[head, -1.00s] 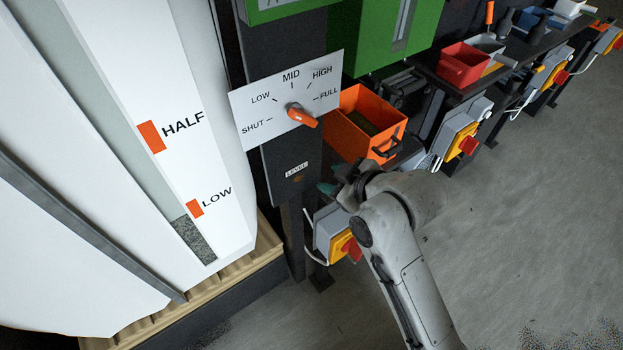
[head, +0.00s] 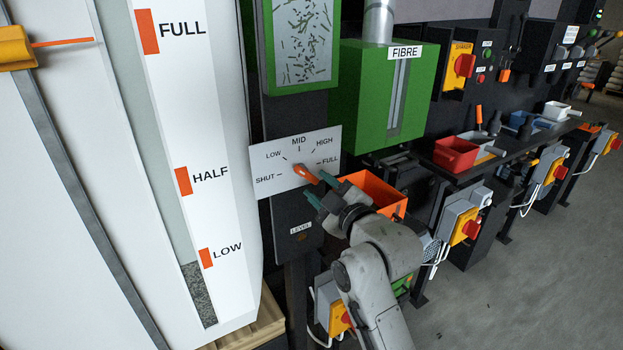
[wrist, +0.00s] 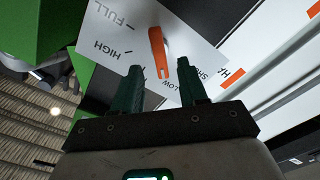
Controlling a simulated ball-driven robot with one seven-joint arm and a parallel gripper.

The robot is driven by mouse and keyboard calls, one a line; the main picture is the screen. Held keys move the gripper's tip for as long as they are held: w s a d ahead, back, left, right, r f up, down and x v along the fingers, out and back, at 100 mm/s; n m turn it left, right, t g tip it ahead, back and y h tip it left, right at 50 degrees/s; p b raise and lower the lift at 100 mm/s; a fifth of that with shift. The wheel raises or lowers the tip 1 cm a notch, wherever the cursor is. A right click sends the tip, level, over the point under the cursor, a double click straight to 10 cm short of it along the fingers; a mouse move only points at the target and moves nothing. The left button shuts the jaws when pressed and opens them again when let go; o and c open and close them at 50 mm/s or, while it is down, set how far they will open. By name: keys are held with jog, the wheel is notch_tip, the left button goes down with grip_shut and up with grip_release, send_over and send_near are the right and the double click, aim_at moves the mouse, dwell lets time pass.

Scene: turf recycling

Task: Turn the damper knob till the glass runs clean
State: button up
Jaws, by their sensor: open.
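The orange damper knob (head: 306,174) sits on a white dial plate (head: 270,182) marked SHUT, LOW, MID, HIGH and FULL. My gripper (head: 321,190) is open, just right of and below the knob. In the wrist view the knob (wrist: 156,45) has its near end between the green fingertips (wrist: 161,77), with gaps on both sides; I cannot tell the depth between them. Above the dial, the glass (head: 303,40) in a green frame shows many green flecks. Its top is cut off.
A green FIBRE box (head: 362,105) stands right of the dial. An orange bin (head: 385,190) lies behind my gripper. A white hopper (head: 200,130) marked FULL, HALF and LOW is at left. Red switches line the right. The floor at lower right is clear.

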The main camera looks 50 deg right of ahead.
aim_at(309, 177)
jog(key=shift+x, duration=2.1)
grip_shut()
